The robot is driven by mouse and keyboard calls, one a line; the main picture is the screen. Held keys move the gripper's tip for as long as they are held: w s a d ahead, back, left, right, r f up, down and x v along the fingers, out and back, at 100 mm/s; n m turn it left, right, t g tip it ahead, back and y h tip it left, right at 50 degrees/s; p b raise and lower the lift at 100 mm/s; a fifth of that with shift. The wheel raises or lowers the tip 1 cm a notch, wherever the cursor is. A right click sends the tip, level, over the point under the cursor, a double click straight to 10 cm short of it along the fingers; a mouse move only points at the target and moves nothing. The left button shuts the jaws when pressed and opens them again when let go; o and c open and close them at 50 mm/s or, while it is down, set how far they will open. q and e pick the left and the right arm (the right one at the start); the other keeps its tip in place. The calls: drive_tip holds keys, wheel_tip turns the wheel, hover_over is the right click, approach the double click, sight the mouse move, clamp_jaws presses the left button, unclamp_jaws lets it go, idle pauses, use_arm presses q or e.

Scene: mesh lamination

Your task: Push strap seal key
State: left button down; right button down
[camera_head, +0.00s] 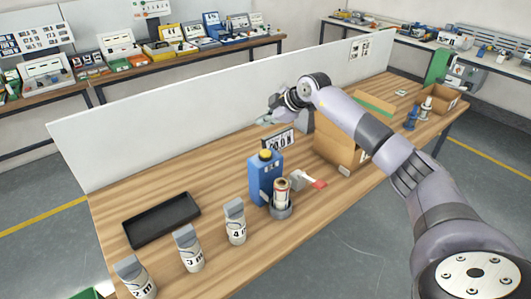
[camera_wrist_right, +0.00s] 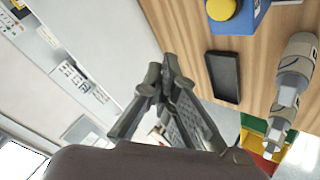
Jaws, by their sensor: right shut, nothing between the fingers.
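No part is clearly marked as a strap seal key, so I cannot tell which one it is. A blue upright unit (camera_head: 264,180) with a round yellow top (camera_head: 265,154) stands mid-table. It also shows at the top of the right wrist view (camera_wrist_right: 243,20), with its yellow top (camera_wrist_right: 221,8). Beside it is a grey fixture with a cylinder (camera_head: 281,190) and a red-tipped lever (camera_head: 318,183). My right gripper (camera_head: 271,113) is near the white partition, behind and apart from the blue unit. Its fingers are shut and empty in the wrist view (camera_wrist_right: 164,72). My left gripper is out of view.
A black tray (camera_head: 129,237) and several numbered grey-white containers (camera_head: 236,224) are on the left part of the table. A cardboard box (camera_head: 334,148) stands under my right forearm. A white partition (camera_head: 180,130) runs along the back edge. A small sign (camera_head: 281,141) stands behind the blue unit.

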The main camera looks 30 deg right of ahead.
drive_tip(key=b, duration=0.6)
hover_over(264, 154)
wheel_tip(264, 154, down, 7)
drive_tip(key=shift+w+d, duration=0.1)
drive_tip(key=shift+d, duration=0.05)
drive_tip(key=shift+f, duration=0.9)
drive_tip(key=shift+f, duration=0.15)
drive_tip(key=shift+f, duration=0.25)
drive_tip(key=shift+f+b, duration=0.4)
drive_tip(key=shift+f, duration=0.25)
idle(1.1)
drive_tip(key=shift+r+p, duration=0.95)
drive_tip(key=shift+r, duration=0.05)
